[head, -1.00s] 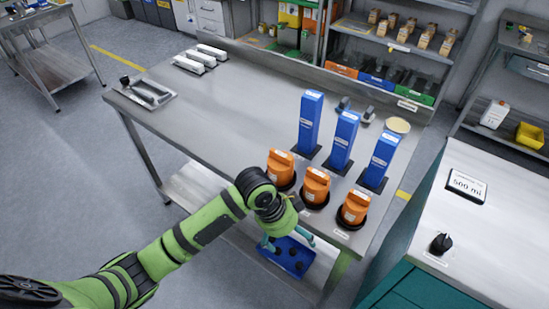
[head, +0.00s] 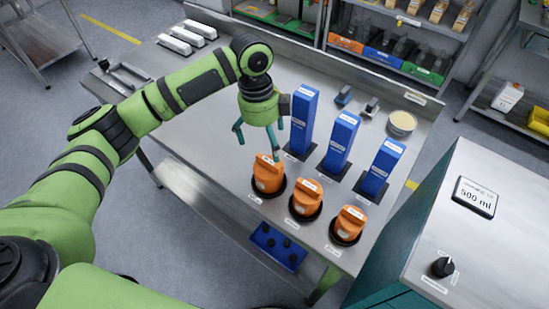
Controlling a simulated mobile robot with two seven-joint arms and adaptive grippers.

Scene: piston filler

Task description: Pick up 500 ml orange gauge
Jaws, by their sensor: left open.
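Three orange gauges stand in black round bases along the front of the steel table: a left one (head: 268,174), a middle one (head: 306,198) and a right one (head: 348,223). Their labels are too small to read, so I cannot tell which is the 500 ml one. My left gripper (head: 258,145) is open, empty and pointing down. In the picture it shows just above and behind the left gauge, with one finger close to its top; I cannot tell whether they touch. My right gripper is out of view.
Three tall blue blocks (head: 341,141) stand behind the gauges. A round tin (head: 401,124) is at the back right. A blue tray (head: 278,247) sits lower, below the front edge. A display (head: 475,197) reading 500 ml and a black knob (head: 443,267) are on the right-hand cabinet.

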